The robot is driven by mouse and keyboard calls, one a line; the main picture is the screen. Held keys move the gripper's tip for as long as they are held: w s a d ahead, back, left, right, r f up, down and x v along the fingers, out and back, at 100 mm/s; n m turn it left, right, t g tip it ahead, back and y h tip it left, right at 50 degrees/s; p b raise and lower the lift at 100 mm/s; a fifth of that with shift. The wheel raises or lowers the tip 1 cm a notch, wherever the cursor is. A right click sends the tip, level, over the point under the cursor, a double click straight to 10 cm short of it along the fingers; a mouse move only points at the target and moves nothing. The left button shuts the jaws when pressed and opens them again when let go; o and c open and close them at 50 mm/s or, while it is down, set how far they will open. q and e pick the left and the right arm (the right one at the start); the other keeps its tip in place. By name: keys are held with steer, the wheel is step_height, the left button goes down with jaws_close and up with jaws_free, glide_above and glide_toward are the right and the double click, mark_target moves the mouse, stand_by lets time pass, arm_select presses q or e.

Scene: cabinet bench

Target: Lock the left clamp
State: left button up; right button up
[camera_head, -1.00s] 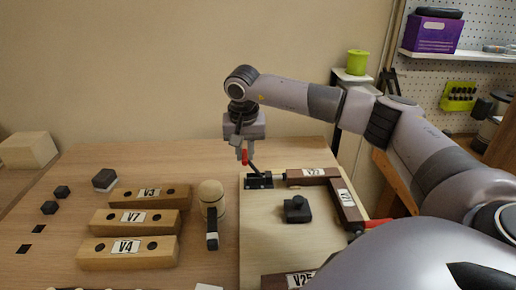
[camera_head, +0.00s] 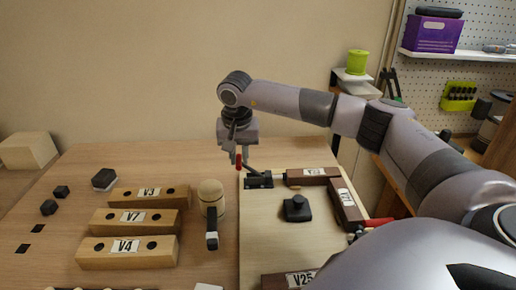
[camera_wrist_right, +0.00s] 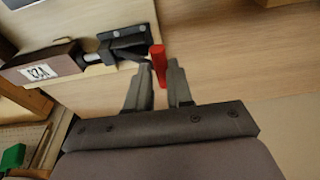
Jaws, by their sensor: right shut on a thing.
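The left clamp (camera_head: 259,180) is a black toggle clamp at the back left corner of the pale board (camera_head: 280,240). Its lever leans up and to the left, ending in a red handle (camera_head: 238,161). My right gripper (camera_head: 233,162) is above the board's back left corner, shut on the red handle. In the right wrist view the red handle (camera_wrist_right: 158,62) stands between the fingers (camera_wrist_right: 160,88), with the clamp's black base (camera_wrist_right: 126,43) behind it. My left gripper is not in view.
Dark wooden bars (camera_head: 345,205) edge the board, with a black block (camera_head: 297,208) inside. Another red handle (camera_head: 379,222) shows at the right. A mallet (camera_head: 211,205) and labelled wooden blocks (camera_head: 130,222) lie left of the board.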

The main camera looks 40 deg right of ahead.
steer(key=shift+w+a+f, duration=0.2)
steer(key=shift+a+f, duration=0.05)
steer(key=shift+f, duration=0.5)
steer(key=shift+w+a+f+b, duration=0.1)
steer(key=shift+a+f+b, duration=0.05)
steer(key=shift+f+b, duration=0.3)
steer(key=o, duration=0.6)
steer(key=shift+o, duration=0.2)
steer(key=shift+r, duration=0.25)
steer(key=w+d+p+v, duration=0.1)
steer(key=p+v, duration=0.5)
steer(key=shift+r, duration=0.5)
